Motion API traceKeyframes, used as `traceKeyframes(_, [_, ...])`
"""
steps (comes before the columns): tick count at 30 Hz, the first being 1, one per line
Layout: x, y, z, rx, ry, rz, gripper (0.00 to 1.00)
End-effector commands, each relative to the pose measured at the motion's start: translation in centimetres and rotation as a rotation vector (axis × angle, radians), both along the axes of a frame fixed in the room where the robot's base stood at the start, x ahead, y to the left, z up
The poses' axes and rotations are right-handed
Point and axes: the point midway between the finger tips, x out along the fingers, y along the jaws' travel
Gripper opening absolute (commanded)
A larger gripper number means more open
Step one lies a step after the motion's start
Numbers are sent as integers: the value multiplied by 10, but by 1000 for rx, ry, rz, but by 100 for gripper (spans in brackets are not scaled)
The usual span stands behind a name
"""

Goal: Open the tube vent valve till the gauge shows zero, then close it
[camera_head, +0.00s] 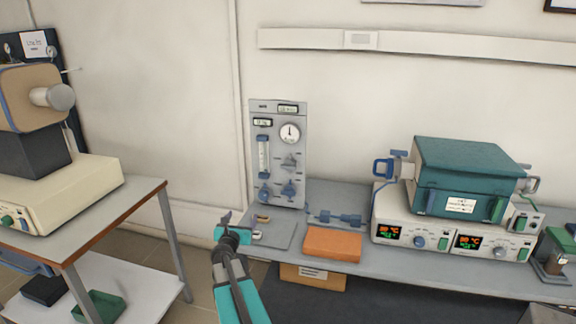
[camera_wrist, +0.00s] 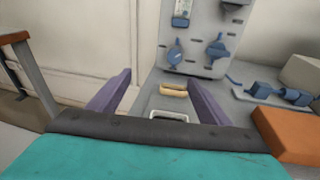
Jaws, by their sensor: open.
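A grey gas panel (camera_head: 257,120) stands against the wall at the back of the bench. It carries a round white gauge (camera_head: 290,132), whose needle reading is too small to make out. Below the gauge is a grey knob (camera_head: 289,161). Two blue valves sit low on the panel, a left one (camera_head: 264,194) and a right one (camera_head: 289,190). They also show in the wrist view, left (camera_wrist: 174,52) and right (camera_wrist: 216,49). I cannot tell which is the tube vent valve. My gripper (camera_wrist: 159,78) is open and empty, in front of the panel and apart from it.
A grey mat (camera_head: 277,236) with small items lies before the panel. An orange block (camera_head: 333,242) and a blue fitting (camera_head: 338,218) lie to the right. A teal furnace (camera_head: 465,170) stands farther right. A side table (camera_head: 110,215) with equipment is at left.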

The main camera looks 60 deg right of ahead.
Motion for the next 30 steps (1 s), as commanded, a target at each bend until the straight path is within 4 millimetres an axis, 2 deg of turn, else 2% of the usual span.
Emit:
traceKeyframes(1, [-13,-20,23,-20,-6,-25,72])
traceKeyframes(6, [-54,-76,83,-91,-14,-94,72])
traceKeyframes(9, [-75,-99,110,-123,-15,-126,72])
traceKeyframes(12, [-90,-113,126,-143,-14,-146,72])
traceKeyframes(16, [-98,-120,135,-156,-13,-158,72])
traceKeyframes(30, [-98,-123,135,-156,-12,-159,72])
